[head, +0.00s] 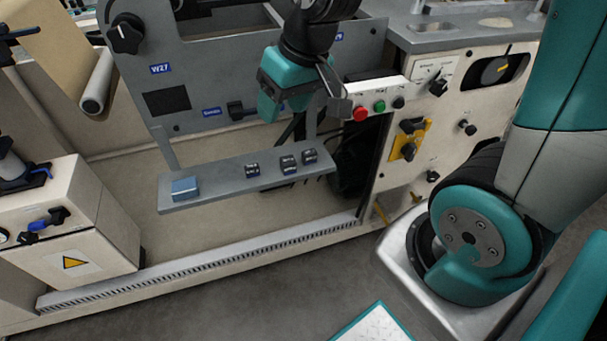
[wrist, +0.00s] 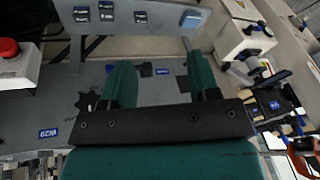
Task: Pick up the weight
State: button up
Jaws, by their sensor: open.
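Three small dark weights with pale labels stand on a grey shelf (head: 220,181): a left one (head: 252,170), a middle one (head: 289,164) and a right one (head: 310,156). They also show at the top of the wrist view, as one weight (wrist: 140,16), another (wrist: 106,9) and a third (wrist: 81,14). I cannot tell which one the task means. My gripper (head: 304,106) is open and empty, above the shelf and in front of the grey machine panel. In the wrist view its two teal fingers (wrist: 161,78) are apart with nothing between them.
A blue block (head: 185,187) sits at the shelf's left end. A control box with a red button (head: 360,114) is just right of my gripper. A white cabinet (head: 70,225) stands at left. The shelf between the blue block and the weights is clear.

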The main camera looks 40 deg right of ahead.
aim_at(310, 153)
jog(key=w+d+f+m+t+h+b, duration=0.1)
jog(key=w+d+f+m+h+b, duration=0.4)
jog(key=d+f, duration=1)
jog(key=shift+n+y, duration=0.6)
jog(key=shift+y, duration=0.2)
jog(key=b+x, duration=0.1)
jog(key=x, duration=0.3)
jog(key=w+b+x, duration=0.1)
jog(key=x, duration=0.3)
jog(key=w+b+x, duration=0.1)
jog(key=x, duration=0.3)
jog(key=shift+a+r, duration=0.3)
jog(key=shift+r, duration=0.05)
jog(key=b+x, duration=0.1)
jog(key=x, duration=0.4)
jog(key=shift+w+f, duration=0.25)
jog(key=shift+f, duration=0.05)
jog(key=shift+a, duration=0.1)
jog(key=shift+r, duration=0.1)
jog(key=c, duration=0.9)
